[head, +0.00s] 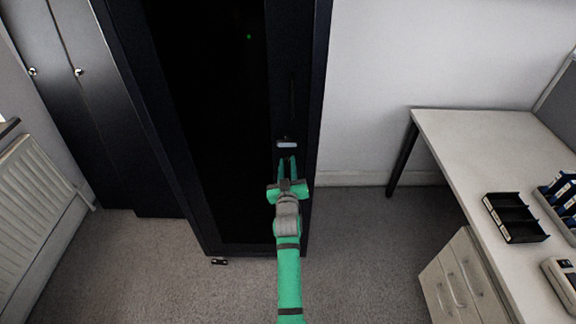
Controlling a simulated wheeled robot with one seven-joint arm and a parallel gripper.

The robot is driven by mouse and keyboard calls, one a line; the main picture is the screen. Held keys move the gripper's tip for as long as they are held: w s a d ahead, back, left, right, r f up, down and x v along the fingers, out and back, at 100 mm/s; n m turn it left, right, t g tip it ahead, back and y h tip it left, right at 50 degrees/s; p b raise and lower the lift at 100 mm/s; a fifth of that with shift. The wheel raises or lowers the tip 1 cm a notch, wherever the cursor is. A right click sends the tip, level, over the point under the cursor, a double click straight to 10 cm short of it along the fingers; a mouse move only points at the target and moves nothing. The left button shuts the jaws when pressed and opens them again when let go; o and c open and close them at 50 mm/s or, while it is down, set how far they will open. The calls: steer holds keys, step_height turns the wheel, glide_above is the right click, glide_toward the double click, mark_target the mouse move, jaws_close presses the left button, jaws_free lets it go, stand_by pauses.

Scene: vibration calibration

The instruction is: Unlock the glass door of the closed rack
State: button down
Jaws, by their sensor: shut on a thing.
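The closed rack is a tall black cabinet with a dark glass door (215,130). A small green light shows through the glass near the top. A light grey lock or handle piece (287,144) sits on the right side of the door frame. My green gripper (287,162) reaches up to the door just below that piece, its two fingers close together. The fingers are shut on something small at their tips. The held thing is too small and too covered by the fingers to make out.
A white desk (470,135) stands at the right with a black tray (515,217) on it and drawers (459,279) below. Grey lockers (72,100) and a radiator (35,210) are at the left. The carpet between rack and desk is clear.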

steer(key=shift+m, duration=1)
steer(key=m, duration=0.3)
steer(key=shift+a+m, duration=0.2)
steer(key=shift+m, duration=0.1)
steer(key=m, duration=0.6)
steer(key=shift+d+m, duration=0.15)
steer(key=shift+m, duration=0.15)
steer(key=shift+d, duration=0.1)
steer(key=c, duration=1.5)
jaws_free()
steer(key=shift+c, duration=0.2)
steer(key=shift+s, duration=0.1)
